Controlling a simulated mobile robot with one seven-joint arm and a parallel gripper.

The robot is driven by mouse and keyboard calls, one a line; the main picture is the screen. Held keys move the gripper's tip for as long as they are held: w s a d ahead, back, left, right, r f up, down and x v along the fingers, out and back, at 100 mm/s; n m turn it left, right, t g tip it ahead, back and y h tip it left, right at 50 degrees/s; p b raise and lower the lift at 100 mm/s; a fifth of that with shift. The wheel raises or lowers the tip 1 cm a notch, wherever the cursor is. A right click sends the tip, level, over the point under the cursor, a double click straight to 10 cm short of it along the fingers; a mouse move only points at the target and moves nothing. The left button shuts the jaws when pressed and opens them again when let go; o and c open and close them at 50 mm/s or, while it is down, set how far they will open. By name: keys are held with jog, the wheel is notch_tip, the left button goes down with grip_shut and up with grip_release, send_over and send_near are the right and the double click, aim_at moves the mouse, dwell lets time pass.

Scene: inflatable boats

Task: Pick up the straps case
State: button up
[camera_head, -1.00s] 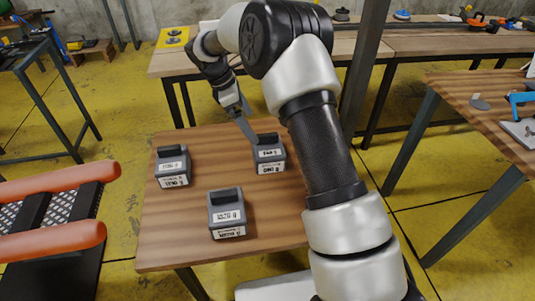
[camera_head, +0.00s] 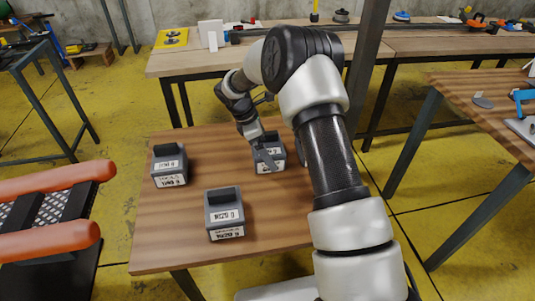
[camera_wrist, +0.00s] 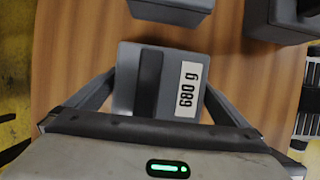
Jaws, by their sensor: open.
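Three dark grey cases with raised handle bars and white labels stand on the wooden table (camera_head: 165,228). In the head view I cannot read which is the straps case. My gripper (camera_head: 266,160) is open at the back right case (camera_head: 279,153), partly covering it. In the wrist view a case (camera_wrist: 126,60) labelled "680 g" lies between the spread fingers of my gripper (camera_wrist: 160,88). The fingers appear to be at either side of it; I cannot tell whether they touch it. Its lower end is hidden by the gripper body.
The other two cases stand at the back left (camera_head: 169,166) and front (camera_head: 224,213) of the table. Bare wood separates the cases. A longer workbench (camera_head: 200,62) stands behind, and another table (camera_head: 490,105) is at the right. Orange tubes (camera_head: 50,189) lie at the left.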

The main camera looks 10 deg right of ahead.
jog(key=shift+d+f, duration=0.15)
jog(key=shift+f, duration=0.2)
jog(key=shift+w+r, duration=0.1)
jog(key=shift+r, duration=0.05)
jog(key=c, duration=1.3)
